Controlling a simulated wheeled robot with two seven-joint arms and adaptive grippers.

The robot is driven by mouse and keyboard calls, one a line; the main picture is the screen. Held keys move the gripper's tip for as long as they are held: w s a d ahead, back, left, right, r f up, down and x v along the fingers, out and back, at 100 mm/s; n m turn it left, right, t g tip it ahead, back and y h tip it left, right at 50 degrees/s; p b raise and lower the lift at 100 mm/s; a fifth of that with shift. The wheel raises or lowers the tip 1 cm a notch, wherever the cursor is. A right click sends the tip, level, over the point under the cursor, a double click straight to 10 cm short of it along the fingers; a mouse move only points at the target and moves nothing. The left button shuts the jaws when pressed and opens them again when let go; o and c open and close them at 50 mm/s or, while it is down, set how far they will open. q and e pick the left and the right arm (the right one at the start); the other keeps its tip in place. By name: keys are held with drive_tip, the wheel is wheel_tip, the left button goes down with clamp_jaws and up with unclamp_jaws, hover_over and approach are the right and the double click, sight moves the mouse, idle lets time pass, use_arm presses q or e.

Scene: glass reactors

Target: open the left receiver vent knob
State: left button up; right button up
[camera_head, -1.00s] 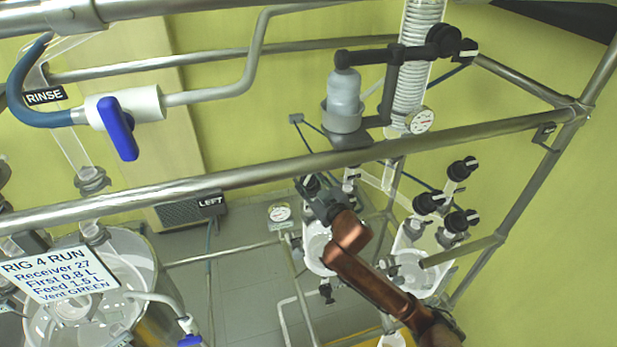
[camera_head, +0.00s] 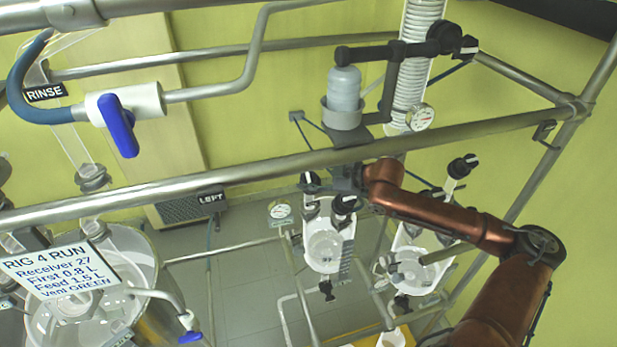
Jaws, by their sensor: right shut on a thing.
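The left receiver (camera_head: 325,252) is a clear glass vessel with black knobs on its top, below the long steel rail. Its left knob (camera_head: 310,183) and front right knob (camera_head: 345,204) are in sight and free of the gripper. My right gripper (camera_head: 346,180) reaches in from the right, just under the rail, at the receiver's rear knob, which I take as the vent knob. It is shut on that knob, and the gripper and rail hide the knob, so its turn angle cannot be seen. My left gripper is not in view.
The steel rail (camera_head: 230,177) crosses close above the gripper. The right receiver (camera_head: 412,262) stands beside, partly behind my copper arm. A blue-handled rinse valve (camera_head: 118,125) is at upper left.

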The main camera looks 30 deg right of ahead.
drive_tip(key=n+g, duration=0.2)
drive_tip(key=n+g+y, duration=0.1)
drive_tip(key=n+g, duration=0.1)
drive_tip(key=shift+w+a+r+n+g+y, duration=0.1)
drive_tip(key=shift+w+r+n+g+y, duration=0.05)
drive_tip(key=shift+n+g+y, duration=0.2)
drive_tip(key=n+g, duration=0.3)
drive_tip(key=g, duration=0.1)
drive_tip(key=shift+n+g, duration=0.25)
drive_tip(key=shift+n, duration=0.1)
drive_tip(key=n+g+h, duration=0.1)
drive_tip(key=n+g, duration=0.1)
drive_tip(key=n+g+h, duration=0.2)
drive_tip(key=n+g, duration=0.1)
drive_tip(key=shift+s+f+h, duration=0.2)
drive_tip(key=shift+h, duration=0.05)
drive_tip(key=shift+n+g+h, duration=0.3)
drive_tip(key=shift+n+g, duration=0.2)
drive_tip(key=shift+s+f+n+g+h, duration=0.1)
drive_tip(key=shift+f+n+g+h, duration=0.15)
drive_tip(key=shift+n+g+h, duration=0.05)
drive_tip(key=o, duration=1.2)
drive_tip(key=shift+r, duration=0.1)
drive_tip(key=shift+m+t+y, duration=0.7)
drive_tip(key=shift+m+y, duration=0.1)
